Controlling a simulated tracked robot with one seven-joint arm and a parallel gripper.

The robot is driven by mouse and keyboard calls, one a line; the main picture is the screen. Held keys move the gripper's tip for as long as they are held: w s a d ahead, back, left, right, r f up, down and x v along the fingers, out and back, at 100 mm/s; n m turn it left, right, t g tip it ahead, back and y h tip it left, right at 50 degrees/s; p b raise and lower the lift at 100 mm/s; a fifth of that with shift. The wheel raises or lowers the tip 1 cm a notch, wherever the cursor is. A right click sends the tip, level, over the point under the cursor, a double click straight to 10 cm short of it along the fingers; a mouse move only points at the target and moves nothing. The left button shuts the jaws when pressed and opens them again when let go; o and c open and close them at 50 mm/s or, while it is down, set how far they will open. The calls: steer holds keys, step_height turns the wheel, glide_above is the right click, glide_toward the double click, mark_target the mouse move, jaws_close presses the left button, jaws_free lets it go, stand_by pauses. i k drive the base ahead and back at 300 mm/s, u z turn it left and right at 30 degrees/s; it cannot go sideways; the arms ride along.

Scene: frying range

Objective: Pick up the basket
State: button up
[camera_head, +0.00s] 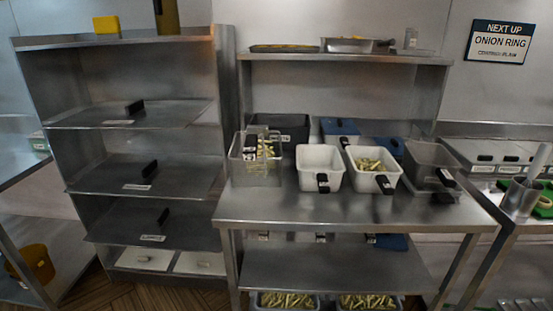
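A pale, partly see-through basket (255,176) stands at the left end of the steel table (345,208). Yellow-green pieces show inside it, and a black part, perhaps its handle, is at its upper left. Two white bins (320,161) with black front handles stand beside it; the right white bin (386,182) holds similar pieces. A grey bin (433,157) with a black handle stands at the table's right end. I cannot tell which of these the task calls the basket. My gripper is not in view.
A steel rack (140,170) with tray shelves stands left of the table. A dark bin (282,126) and blue items (340,126) stand at the table's back. An upper shelf (345,56) hangs over it. Its front strip is clear. Filled bins (286,301) sit below.

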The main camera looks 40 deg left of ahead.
mark_target(255, 157)
steer(key=z, duration=1.5)
steer(key=i, duration=0.1)
steer(key=u, duration=3.15)
steer(key=k, duration=0.75)
steer(key=u, duration=0.25)
steer(key=i, duration=0.75)
steer(key=z, duration=0.15)
